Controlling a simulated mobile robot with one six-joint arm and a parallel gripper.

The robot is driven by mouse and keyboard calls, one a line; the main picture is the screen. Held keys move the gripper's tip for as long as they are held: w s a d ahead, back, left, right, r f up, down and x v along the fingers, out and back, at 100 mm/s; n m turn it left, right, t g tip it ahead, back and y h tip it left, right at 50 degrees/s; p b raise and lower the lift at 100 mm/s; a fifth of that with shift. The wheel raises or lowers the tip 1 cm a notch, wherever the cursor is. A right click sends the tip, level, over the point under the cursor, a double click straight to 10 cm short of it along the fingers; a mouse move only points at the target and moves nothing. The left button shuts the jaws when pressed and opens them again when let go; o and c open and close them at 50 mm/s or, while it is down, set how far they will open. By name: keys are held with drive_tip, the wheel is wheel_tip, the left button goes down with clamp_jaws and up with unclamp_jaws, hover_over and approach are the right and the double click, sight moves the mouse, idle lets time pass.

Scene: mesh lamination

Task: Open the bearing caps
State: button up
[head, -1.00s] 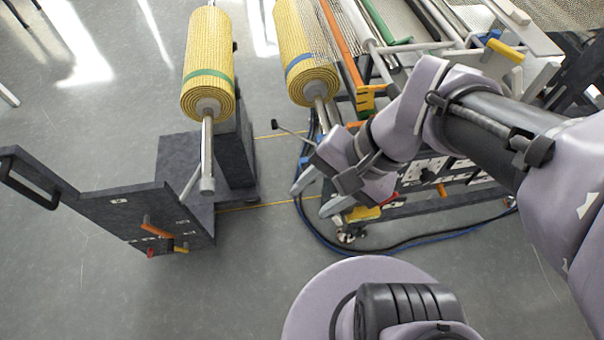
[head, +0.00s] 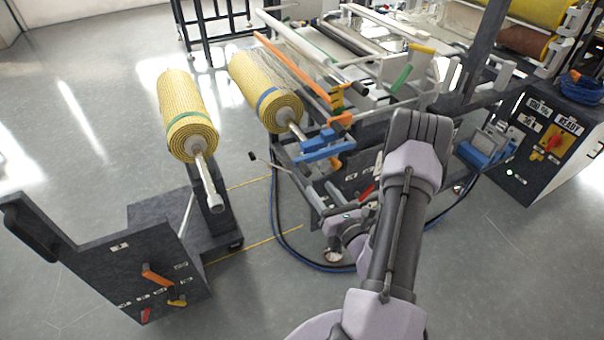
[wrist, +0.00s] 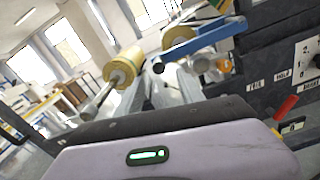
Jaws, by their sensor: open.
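A yellow mesh roll with a blue band (head: 267,95) sits on the machine at centre, its steel shaft (head: 296,130) pointing toward me. Blue bearing parts (head: 322,146) lie across that shaft's end. An orange part (head: 340,119) stands just behind them. I cannot tell whether a cap there is open or closed. In the wrist view a blue bar (wrist: 212,42) crosses in front of a yellow roll, beyond my gripper.
A dark cart (head: 150,262) at left has a yellow roll with a green band (head: 187,115) above it. A blue hose (head: 290,248) loops on the floor by the machine. A control cabinet (head: 548,135) stands at right. Open floor lies in front.

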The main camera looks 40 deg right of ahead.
sight(308, 174)
drive_tip(key=b+x, duration=0.1)
drive_tip(key=x, duration=0.8)
drive_tip(key=shift+w, duration=0.4)
clamp_jaws()
drive_tip(key=shift+a, duration=0.1)
idle(0.6)
